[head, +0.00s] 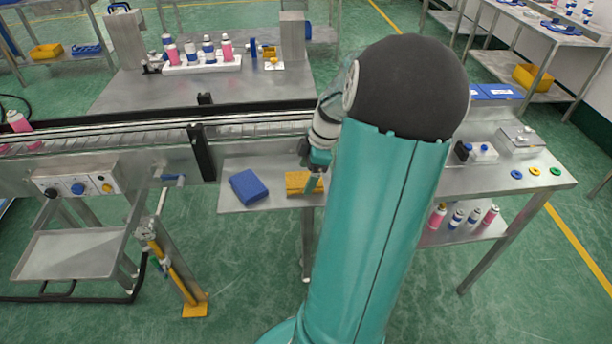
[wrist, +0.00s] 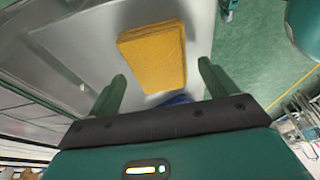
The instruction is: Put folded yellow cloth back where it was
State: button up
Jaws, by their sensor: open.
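The folded yellow cloth (head: 298,183) lies on the steel side table, just right of a folded blue cloth (head: 248,187) in the head view. My gripper (head: 314,172) is at the yellow cloth's right end in that view, and my arm hides part of the area. A bit of the blue cloth (wrist: 175,100) shows behind the gripper body.
The conveyor (head: 110,135) runs behind the side table (head: 228,203). On the table's right part are a small bottle holder (head: 484,153), a metal box (head: 520,140) and coloured discs (head: 535,172). Several cans stand on the shelf below. Bare steel lies around the cloths.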

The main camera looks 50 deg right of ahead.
jog(key=v, duration=1)
jog(key=shift+r, duration=0.2)
jog(key=shift+s+d, duration=0.1)
dwell(0.9)
